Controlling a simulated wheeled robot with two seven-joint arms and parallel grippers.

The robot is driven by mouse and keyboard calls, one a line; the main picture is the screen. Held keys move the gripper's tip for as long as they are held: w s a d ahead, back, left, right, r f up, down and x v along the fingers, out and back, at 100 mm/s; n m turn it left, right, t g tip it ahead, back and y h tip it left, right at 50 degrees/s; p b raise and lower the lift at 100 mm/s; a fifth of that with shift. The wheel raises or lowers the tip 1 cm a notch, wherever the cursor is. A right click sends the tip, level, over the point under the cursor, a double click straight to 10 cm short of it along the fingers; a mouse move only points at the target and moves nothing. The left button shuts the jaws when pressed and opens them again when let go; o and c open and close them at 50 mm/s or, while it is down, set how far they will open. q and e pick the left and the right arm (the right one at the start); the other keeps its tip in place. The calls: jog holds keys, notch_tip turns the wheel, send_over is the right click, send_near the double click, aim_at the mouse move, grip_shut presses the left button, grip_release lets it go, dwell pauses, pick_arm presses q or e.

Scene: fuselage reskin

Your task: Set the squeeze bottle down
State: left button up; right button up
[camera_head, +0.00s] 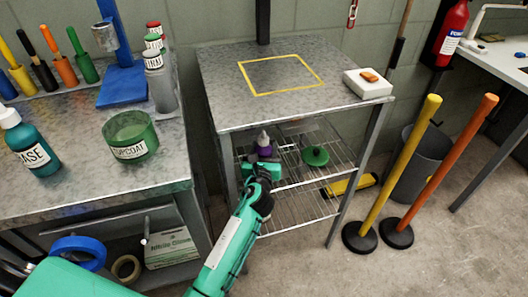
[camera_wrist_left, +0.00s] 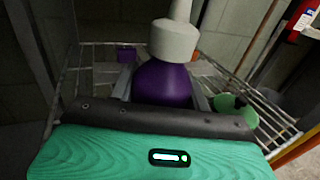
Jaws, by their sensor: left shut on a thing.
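The squeeze bottle (camera_head: 264,149) has a purple body and a pale cap with a thin nozzle. It is upright at the wire upper shelf (camera_head: 330,160) under the metal stand's top. My left gripper (camera_head: 262,166) reaches in from the front and is shut on it. In the left wrist view the purple bottle (camera_wrist_left: 165,84) stands between the two fingers (camera_wrist_left: 163,92), with its cap above them. Its base is hidden, so I cannot tell whether it touches the shelf wires. My right gripper is not in view.
A green lidded item (camera_head: 315,156) lies on the same shelf, right of the bottle. The stand's top (camera_head: 225,70) is close above and holds a white block (camera_head: 367,86). Yellow (camera_head: 402,165) and orange (camera_head: 445,165) posts stand at the right. A workbench (camera_head: 80,160) is at the left.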

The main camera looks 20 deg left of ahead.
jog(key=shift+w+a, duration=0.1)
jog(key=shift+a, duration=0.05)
pick_arm(q)
jog(key=shift+f, duration=0.15)
jog(key=o, duration=1.2)
jog(key=shift+c, duration=0.2)
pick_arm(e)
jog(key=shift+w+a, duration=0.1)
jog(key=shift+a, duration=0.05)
pick_arm(q)
jog(key=s+d, duration=0.2)
jog(key=s, duration=0.9)
jog(key=shift+s+d+p, duration=0.2)
jog(key=shift+s+p, duration=0.2)
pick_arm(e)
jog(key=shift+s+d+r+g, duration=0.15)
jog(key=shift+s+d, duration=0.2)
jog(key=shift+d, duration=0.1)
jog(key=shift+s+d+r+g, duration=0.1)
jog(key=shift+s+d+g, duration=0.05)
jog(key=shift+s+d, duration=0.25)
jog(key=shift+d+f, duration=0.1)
